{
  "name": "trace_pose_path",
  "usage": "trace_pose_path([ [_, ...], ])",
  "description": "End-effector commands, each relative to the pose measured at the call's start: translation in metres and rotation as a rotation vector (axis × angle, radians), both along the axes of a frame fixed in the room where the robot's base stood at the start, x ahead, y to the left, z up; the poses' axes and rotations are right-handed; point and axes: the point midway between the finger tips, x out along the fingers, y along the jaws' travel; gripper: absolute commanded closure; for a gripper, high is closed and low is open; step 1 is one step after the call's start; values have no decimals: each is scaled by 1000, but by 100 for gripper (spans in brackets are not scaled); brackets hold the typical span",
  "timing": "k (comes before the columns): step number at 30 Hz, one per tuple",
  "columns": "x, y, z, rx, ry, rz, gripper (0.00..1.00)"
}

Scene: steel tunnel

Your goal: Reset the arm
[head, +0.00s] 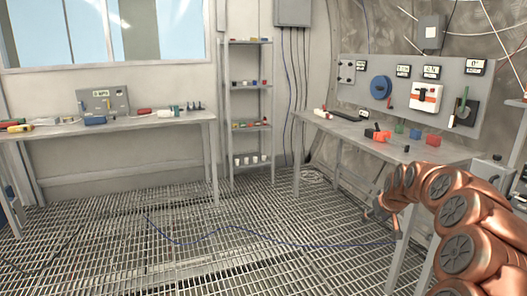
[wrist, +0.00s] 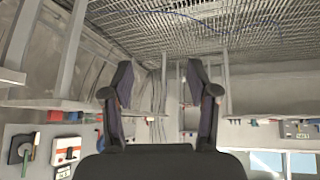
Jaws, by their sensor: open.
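My copper-coloured arm reaches in from the right edge of the head view, in front of the right workbench. My gripper (head: 378,215) hangs at the arm's left end, beside the bench and above the grated floor. In the wrist view my gripper (wrist: 160,85) shows two dark fingers standing well apart, with nothing between them. The wrist picture is upside down, with the floor grating at the top. The gripper touches nothing that I can see.
The right workbench (head: 345,128) carries small red, blue and green items below a tool panel (head: 455,85). The left workbench (head: 150,122) holds tools and a grey panel. A shelf rack (head: 250,90) stands between them. A blue cable (head: 215,243) crosses the otherwise open grated floor (head: 130,220).

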Motion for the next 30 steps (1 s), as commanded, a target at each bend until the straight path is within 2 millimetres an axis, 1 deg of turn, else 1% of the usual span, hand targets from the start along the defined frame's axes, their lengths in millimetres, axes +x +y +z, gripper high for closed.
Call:
trace_pose_path([
  [1, -12, 21, 1, 19, 21, 25, 41],
  [3, -30, 48, 5, 40, 53, 54, 41],
  [5, -48, 69, 5, 57, 85, 77, 41],
  [6, -60, 83, 6, 66, 105, 90, 41],
  [8, -79, 101, 7, 75, 137, 110, 41],
  [9, -93, 113, 6, 83, 164, 122, 41],
  [11, -115, 128, 7, 88, 196, 137, 41],
  [12, -130, 137, 5, 91, 221, 146, 41],
  [14, -153, 150, 3, 94, 257, 156, 41],
  [15, -168, 157, 3, 93, 281, 162, 41],
  [17, -194, 168, -2, 93, 325, 167, 41],
  [18, -211, 173, -3, 91, 349, 168, 41],
  [20, -235, 180, -7, 88, 387, 168, 41],
  [21, -253, 184, -11, 84, 415, 166, 41],
  [23, -278, 189, -14, 79, 452, 161, 41],
  [24, -297, 191, -18, 76, 484, 156, 41],
  [26, -323, 193, -23, 68, 522, 143, 41],
  [30, -385, 195, -36, 53, 615, 104, 41],
])
